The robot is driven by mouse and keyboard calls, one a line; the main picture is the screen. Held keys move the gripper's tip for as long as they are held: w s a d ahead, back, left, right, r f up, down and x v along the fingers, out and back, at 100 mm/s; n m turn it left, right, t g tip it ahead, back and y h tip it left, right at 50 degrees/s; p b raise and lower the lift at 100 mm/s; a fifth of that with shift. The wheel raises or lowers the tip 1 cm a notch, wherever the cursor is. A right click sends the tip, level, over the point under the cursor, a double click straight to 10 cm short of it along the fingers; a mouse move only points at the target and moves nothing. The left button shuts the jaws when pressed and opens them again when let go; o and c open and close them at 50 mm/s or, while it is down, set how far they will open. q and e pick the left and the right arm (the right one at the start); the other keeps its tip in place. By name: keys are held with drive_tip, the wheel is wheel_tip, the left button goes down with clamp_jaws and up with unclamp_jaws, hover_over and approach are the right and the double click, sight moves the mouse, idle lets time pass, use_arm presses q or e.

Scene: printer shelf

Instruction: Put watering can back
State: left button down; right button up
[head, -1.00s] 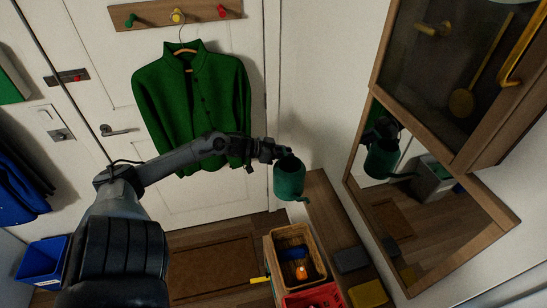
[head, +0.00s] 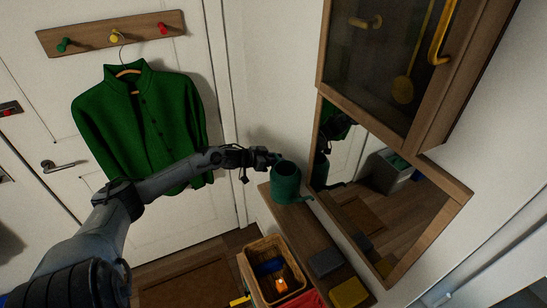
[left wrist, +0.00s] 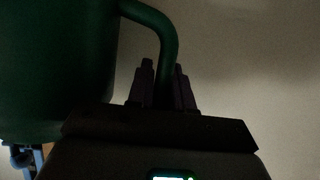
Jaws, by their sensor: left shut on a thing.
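The green watering can (head: 286,181) is upright at the far end of a narrow wooden shelf (head: 290,222), in front of the mirror's left edge. I cannot tell whether its base touches the shelf. My left gripper (head: 272,160) is at the can's upper left side. In the left wrist view, the gripper fingers (left wrist: 162,88) are closed around the can's curved handle (left wrist: 160,32), and the can's body (left wrist: 55,65) fills the left side. My right gripper is not in view.
A wicker basket (head: 274,268) with blue and orange things stands below the shelf. Grey (head: 326,262) and yellow (head: 348,292) flat items lie near its front. A wood-framed mirror (head: 385,195) and a cabinet (head: 400,70) are at right. A green jacket (head: 145,125) hangs behind my arm.

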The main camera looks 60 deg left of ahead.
use_arm(q)
drive_tip(key=shift+w+f, duration=0.2)
drive_tip(key=shift+f, duration=0.85)
drive_tip(key=shift+w+f, duration=0.15)
drive_tip(key=shift+f, duration=0.95)
drive_tip(key=c, duration=1.4)
unclamp_jaws()
drive_tip(key=shift+s+f, duration=0.15)
drive_tip(key=shift+f, duration=0.1)
drive_tip(key=o, duration=0.4)
drive_tip(key=shift+r, duration=0.2)
